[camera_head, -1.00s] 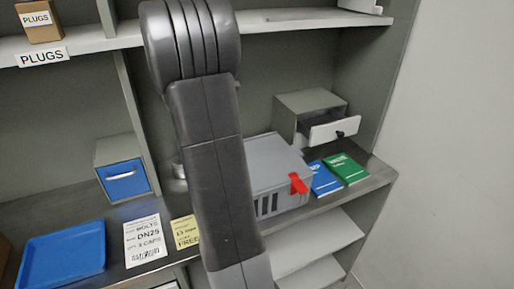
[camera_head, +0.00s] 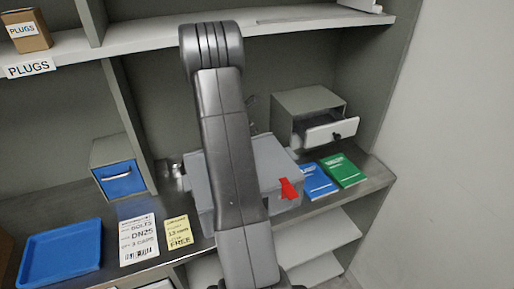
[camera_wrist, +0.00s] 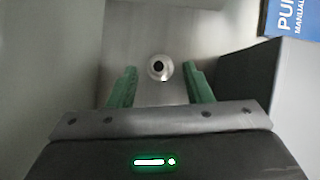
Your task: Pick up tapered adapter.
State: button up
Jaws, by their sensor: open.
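A small round metallic piece with a dark central hole, which looks like the tapered adapter (camera_wrist: 159,66), stands on a grey surface in the wrist view. I see it nearly end-on. My gripper (camera_wrist: 159,72) is open, with one green finger to the left of the piece and one to the right in the picture. Neither finger visibly touches it, and the height gap is hard to judge. In the head view my arm covers the middle of the shelf, and I cannot make out the adapter clearly there.
A cabinet with an open drawer (camera_head: 331,131), blue (camera_head: 316,181) and green (camera_head: 343,170) books are to the right. A blue tray (camera_head: 62,252) lies at left.

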jog(key=shift+p+x, duration=0.55)
jog(key=shift+x, duration=2.35)
jog(key=shift+w+a, duration=0.1)
jog(key=shift+c, duration=0.2)
grip_shut()
